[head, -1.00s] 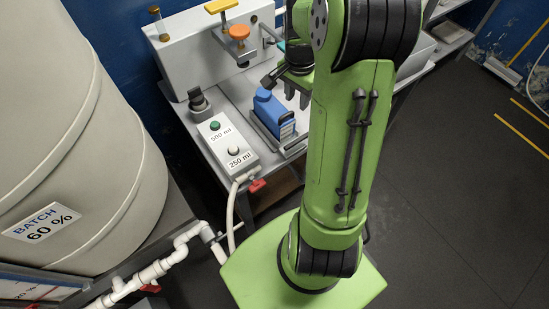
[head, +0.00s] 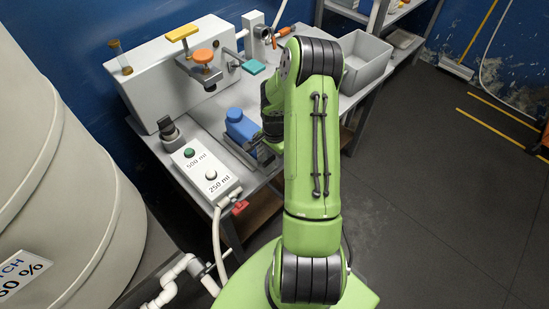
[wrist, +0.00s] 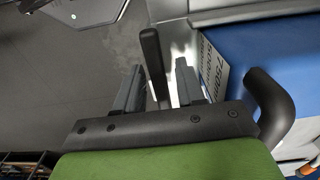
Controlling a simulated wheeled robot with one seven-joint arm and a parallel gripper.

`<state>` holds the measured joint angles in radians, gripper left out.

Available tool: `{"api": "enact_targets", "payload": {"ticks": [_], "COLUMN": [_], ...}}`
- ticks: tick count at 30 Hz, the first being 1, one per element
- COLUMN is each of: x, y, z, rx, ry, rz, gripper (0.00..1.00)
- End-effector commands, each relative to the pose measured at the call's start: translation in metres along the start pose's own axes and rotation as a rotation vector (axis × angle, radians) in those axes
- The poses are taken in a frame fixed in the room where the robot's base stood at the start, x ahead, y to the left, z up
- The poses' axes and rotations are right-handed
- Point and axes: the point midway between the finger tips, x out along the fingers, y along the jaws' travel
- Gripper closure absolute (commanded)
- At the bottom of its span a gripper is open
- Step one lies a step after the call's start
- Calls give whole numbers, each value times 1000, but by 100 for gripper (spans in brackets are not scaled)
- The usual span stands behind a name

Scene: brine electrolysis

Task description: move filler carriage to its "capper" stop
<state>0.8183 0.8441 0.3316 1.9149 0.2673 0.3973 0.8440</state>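The blue bottle (head: 240,127) stands upright on the grey filler carriage (head: 236,150), behind the button box on the metal bench. The bottle's blue side with a white printed label also shows in the wrist view (wrist: 265,60). A dark upright handle (wrist: 152,55) stands beside the bottle in the wrist view. My gripper (wrist: 158,88) is open, with one finger on each side of this handle and visible gaps between. In the head view my gripper is low at the bottle's right side, largely hidden by my green arm. The carriage's right part is hidden too.
The button box (head: 205,175) for 500 ml and 250 ml sits at the bench's front left. A filler housing (head: 180,75) with yellow and orange knobs stands behind. A teal pad (head: 253,67) and a grey bin (head: 367,62) are farther right. Dark floor is open at right.

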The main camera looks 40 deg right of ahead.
Motion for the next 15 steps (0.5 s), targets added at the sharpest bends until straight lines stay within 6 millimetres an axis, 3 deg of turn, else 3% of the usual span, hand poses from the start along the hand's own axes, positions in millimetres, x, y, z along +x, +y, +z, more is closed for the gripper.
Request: {"api": "enact_targets", "payload": {"ticks": [8,15], "x": [4,4], "y": [0,0], "z": [0,0], "rx": [0,-1], "ry": [0,0], "rz": [0,0], "gripper": [62,95]}}
